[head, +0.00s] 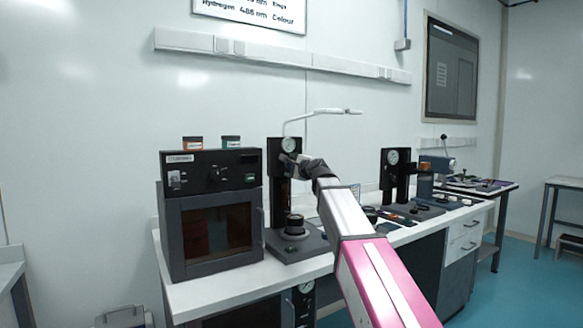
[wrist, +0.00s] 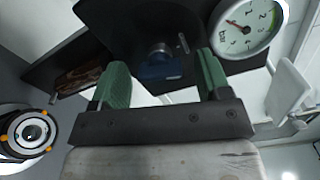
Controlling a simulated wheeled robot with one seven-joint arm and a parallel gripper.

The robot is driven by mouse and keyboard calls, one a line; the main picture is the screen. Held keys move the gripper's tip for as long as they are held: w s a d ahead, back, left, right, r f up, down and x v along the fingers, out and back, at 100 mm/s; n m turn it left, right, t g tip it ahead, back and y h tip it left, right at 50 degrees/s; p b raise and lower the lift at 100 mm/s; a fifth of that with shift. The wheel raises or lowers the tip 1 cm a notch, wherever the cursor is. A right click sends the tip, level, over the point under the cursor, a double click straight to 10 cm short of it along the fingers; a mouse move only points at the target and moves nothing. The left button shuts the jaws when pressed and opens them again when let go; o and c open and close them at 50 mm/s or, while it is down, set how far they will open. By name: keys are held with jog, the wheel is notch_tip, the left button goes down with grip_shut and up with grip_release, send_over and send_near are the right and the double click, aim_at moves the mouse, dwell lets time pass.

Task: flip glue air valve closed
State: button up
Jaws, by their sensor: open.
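My gripper (head: 291,161) is at the upper part of a black stand (head: 276,190) with a round gauge (head: 289,145), at the end of my outstretched arm. In the wrist view its two green fingers (wrist: 162,72) are spread apart and empty. A small blue fitting with a metal round end (wrist: 159,66), probably the glue air valve, shows between and beyond the fingers, under a dark plate. A thin metal pin or lever is just right of it. I cannot tell its position or whether a finger touches it. The gauge fills the wrist view's upper right (wrist: 248,28).
A dark oven-like box (head: 212,215) with two small jars on top stands left of the stand. A second gauge stand (head: 394,172) is further right on the white bench (head: 330,262). A round lens-like part (wrist: 28,132) shows low left in the wrist view.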

jog(key=shift+w+a, duration=0.2)
jog(key=c, duration=0.9)
jog(key=shift+n, duration=1.6)
jog(key=o, duration=0.9)
jog(key=shift+s, duration=0.1)
